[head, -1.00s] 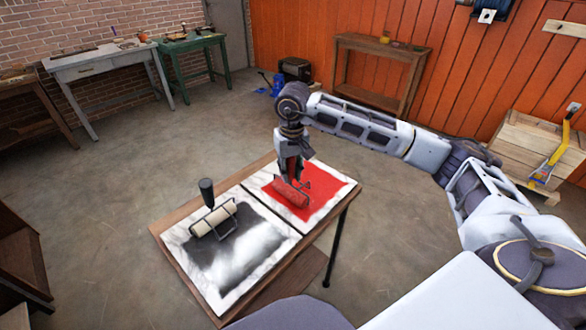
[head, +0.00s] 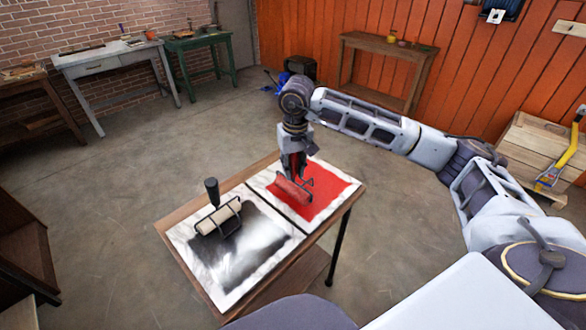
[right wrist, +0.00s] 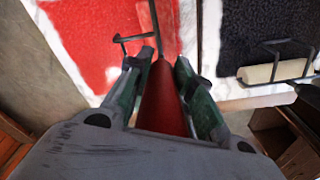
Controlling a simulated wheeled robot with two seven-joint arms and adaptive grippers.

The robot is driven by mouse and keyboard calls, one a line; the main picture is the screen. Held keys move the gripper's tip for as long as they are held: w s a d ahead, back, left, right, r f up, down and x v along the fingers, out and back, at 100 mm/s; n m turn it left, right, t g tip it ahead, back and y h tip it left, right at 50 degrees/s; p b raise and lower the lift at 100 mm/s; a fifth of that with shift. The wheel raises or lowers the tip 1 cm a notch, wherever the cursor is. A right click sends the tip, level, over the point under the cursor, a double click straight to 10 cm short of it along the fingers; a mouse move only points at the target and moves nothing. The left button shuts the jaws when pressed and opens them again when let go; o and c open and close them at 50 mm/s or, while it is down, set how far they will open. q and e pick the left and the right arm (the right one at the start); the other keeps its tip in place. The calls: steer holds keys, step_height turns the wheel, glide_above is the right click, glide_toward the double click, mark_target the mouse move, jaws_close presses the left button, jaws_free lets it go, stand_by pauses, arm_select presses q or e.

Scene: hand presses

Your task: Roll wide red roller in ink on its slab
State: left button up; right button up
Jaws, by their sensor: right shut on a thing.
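The wide red roller (head: 291,190) is at the left part of the red ink on its pale slab (head: 326,170). It is over the ink; I cannot tell for sure whether it touches. My right gripper (head: 294,172) points down above it, shut on its upright red handle. In the right wrist view the red handle (right wrist: 163,95) lies between the two fingers (right wrist: 160,75), with part of the dark wire frame (right wrist: 134,38) beyond. The roller's cylinder is hard to tell from the ink there. My left gripper is not in view.
A pale roller with a black handle (head: 213,195) rests on the neighbouring slab with black ink (head: 190,262), left of the red one. Both slabs lie on a small wooden table (head: 165,228). Other benches stand far off by the walls.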

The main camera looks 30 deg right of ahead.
mark_target(293, 157)
steer(key=shift+r+p, duration=0.7)
steer(key=shift+r, duration=1)
steer(key=shift+r, duration=0.1)
